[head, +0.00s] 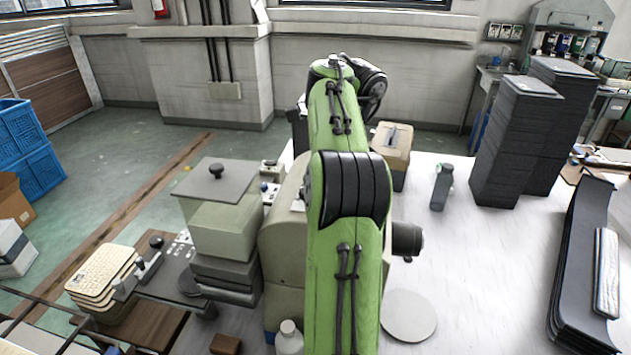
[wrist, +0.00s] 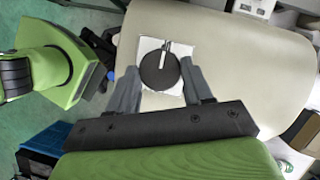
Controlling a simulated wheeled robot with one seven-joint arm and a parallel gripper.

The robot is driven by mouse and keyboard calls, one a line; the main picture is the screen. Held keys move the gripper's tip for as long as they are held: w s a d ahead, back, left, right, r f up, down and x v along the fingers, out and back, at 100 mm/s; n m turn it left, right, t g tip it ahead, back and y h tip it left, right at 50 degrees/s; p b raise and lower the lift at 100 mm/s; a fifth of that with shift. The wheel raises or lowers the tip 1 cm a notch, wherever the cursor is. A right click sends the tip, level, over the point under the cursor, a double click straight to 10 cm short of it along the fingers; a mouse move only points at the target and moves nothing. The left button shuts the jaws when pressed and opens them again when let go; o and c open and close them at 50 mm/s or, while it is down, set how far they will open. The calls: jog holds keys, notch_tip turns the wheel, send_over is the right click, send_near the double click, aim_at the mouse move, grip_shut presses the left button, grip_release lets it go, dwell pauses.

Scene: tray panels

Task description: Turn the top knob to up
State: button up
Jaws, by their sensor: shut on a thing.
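The knob (wrist: 157,72) is a round black dial with a pale pointer line, set on a white square plate (wrist: 148,45) on a beige panel (wrist: 225,55). In the wrist view the pointer runs from the dial's middle toward the picture's top, leaning slightly right. My gripper (wrist: 160,84) has one grey finger on each side of the dial and is shut on it. In the head view my green arm hides the gripper and the knob; part of a beige housing (head: 284,235) shows left of the arm.
In the head view, stacked grey-green boxes (head: 222,230) stand left of the housing. A dark cylindrical part (head: 407,238) juts out right of my arm, above a round grey disc (head: 408,314). Tall dark stacks (head: 515,140) stand at the right. The white tabletop between is mostly clear.

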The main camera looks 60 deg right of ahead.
jog(key=shift+f, duration=0.1)
jog(key=o, duration=1)
jog(key=p+v, duration=1.1)
jog(key=v, duration=0.5)
jog(key=shift+w+f, duration=0.1)
jog(key=shift+a, duration=0.1)
